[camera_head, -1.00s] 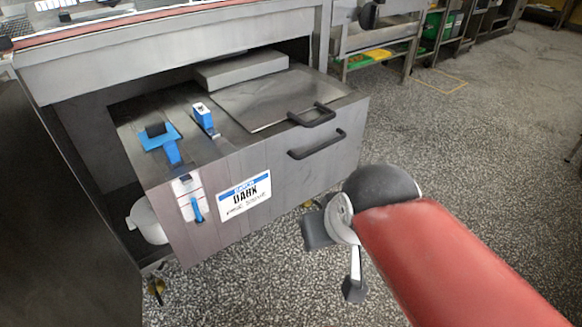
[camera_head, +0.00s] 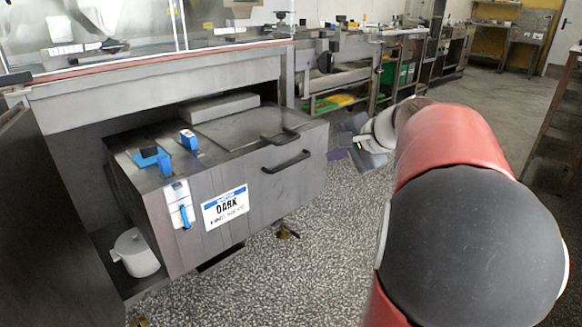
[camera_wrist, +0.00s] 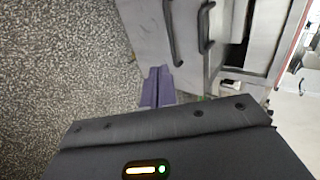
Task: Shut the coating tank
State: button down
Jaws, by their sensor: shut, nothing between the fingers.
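The coating tank (camera_head: 262,195) is a grey metal box with a "DARK" label (camera_head: 225,206), standing pulled out from the bay under the machine. A dark handle (camera_head: 288,162) is on its front face, and a second handle (camera_head: 281,137) is on the flat lid (camera_head: 235,130) on top. My gripper (camera_head: 333,154) is just right of the tank's front right corner, apart from the handles. In the wrist view my gripper's purple fingers (camera_wrist: 157,85) are together and empty, pointing toward the tank (camera_wrist: 145,35), with the front handle (camera_wrist: 172,30) beyond them.
The machine's metal frame (camera_head: 160,85) overhangs the tank. A white pot (camera_head: 135,252) sits low in the bay at left. Blue fittings (camera_head: 152,158) are on the tank top. A rack with green bins (camera_head: 395,75) stands behind.

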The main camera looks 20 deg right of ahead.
send_near(299, 161)
notch_tip(299, 161, down, 3)
jog(key=a, duration=0.2)
jog(key=shift+w+a+f+p, duration=0.1)
jog(key=shift+w+a+f, duration=0.2)
jog(key=shift+w, duration=0.4)
jog(key=shift+w+a+f+p, duration=0.15)
jog(key=shift+w+a, duration=0.15)
jog(key=shift+w, duration=0.35)
jog(key=shift+w+a+f+p, duration=0.1)
jog(key=shift+w+a+f, duration=0.2)
jog(key=shift+w, duration=0.4)
jog(key=shift+w, duration=0.1)
